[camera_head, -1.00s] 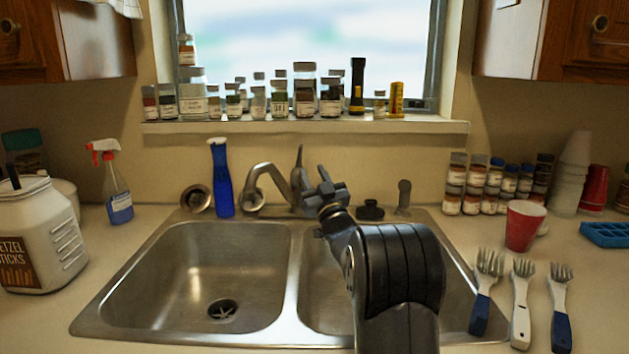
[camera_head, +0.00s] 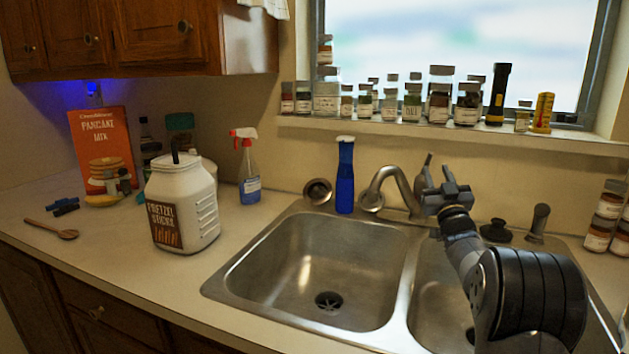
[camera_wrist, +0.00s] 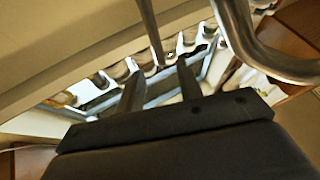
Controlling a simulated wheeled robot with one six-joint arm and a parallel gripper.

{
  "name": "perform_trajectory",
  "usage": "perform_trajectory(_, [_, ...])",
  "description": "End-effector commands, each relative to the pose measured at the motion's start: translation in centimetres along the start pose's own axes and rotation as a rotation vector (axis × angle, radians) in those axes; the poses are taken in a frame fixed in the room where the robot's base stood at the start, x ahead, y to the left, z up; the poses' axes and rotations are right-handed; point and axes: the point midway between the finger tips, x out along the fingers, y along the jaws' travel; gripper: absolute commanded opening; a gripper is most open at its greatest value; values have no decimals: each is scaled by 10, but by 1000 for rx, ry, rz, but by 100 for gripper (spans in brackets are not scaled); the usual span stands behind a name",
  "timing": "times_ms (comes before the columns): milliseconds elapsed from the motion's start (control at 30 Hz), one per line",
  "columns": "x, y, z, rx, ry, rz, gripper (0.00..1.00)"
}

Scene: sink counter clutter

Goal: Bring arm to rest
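My arm reaches over the right basin of the double sink (camera_head: 410,290). In the head view my gripper (camera_head: 443,190) is raised in front of the faucet (camera_head: 392,185), and I cannot tell if they touch. In the wrist view my gripper (camera_wrist: 160,82) has its two fingers apart with nothing between them. A curved metal pipe, likely the faucet (camera_wrist: 250,50), passes close by at the upper right there.
A pretzel jar (camera_head: 185,205), a spray bottle (camera_head: 249,175), a pancake mix box (camera_head: 102,148) and a wooden spoon (camera_head: 52,229) are on the left counter. A blue bottle (camera_head: 345,178) stands behind the sink. Jars and a flashlight (camera_head: 498,92) line the windowsill (camera_head: 430,131).

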Motion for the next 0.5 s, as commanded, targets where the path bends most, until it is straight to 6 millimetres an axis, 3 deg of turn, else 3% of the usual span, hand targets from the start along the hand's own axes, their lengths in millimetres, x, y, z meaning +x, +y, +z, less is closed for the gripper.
perform_trajectory(200, [31, 0, -1, 1, 0, -1, 35])
perform_trajectory(500, [62, 0, 0, 0, 0, -1, 35])
